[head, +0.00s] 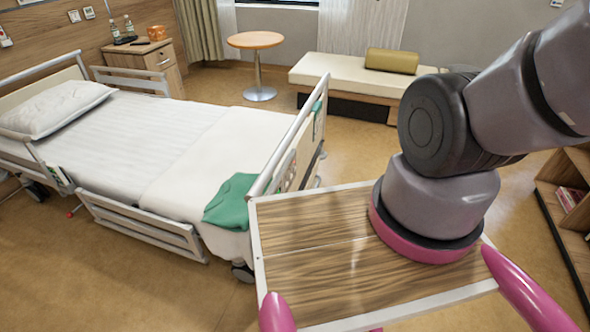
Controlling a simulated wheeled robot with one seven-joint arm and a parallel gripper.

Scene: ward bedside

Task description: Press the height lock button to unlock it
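The height lock button cannot be picked out in the head view. The hospital bed (180,150) stands at the left, with white sheets and a pillow. Its foot end board (297,140) is seen nearly edge-on and carries grey oval shapes, too small to tell as buttons. A small pale panel (58,174) sits by the near rail at the head end; its keys cannot be read. My arm, grey with a pink ring, fills the right side of the view. My gripper is not in view.
A green cloth (231,200) lies at the bed's foot corner. The near side rail (140,222) is low. A round table (256,42), a bench with a yellow bolster (392,61) and a bedside cabinet (146,58) stand behind. Shelves (566,205) are at the right. Floor before the bed is clear.

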